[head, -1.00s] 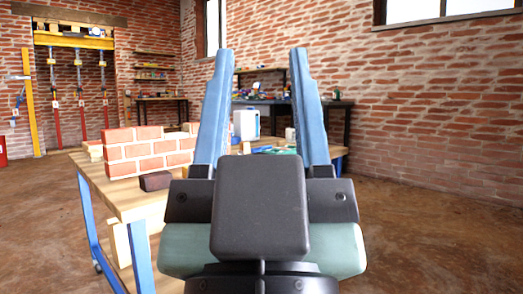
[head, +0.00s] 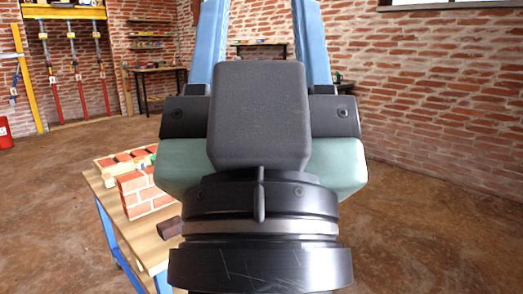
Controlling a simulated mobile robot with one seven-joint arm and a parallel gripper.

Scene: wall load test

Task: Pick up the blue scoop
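My gripper (head: 262,30) fills the middle of the head view, its two blue fingers pointing up and spread wide apart. Their tips are cut off by the top edge, and nothing shows between the visible parts of the fingers. I cannot see a blue scoop. My gripper and wrist hide much of the wooden workbench (head: 128,232), which stands at the lower left on blue legs.
A small brick wall piece (head: 143,193) and a dark brown block (head: 169,228) sit on the workbench. More bricks (head: 122,159) lie behind. A back table (head: 160,69) stands by the wall. The brown floor (head: 430,220) is clear at right.

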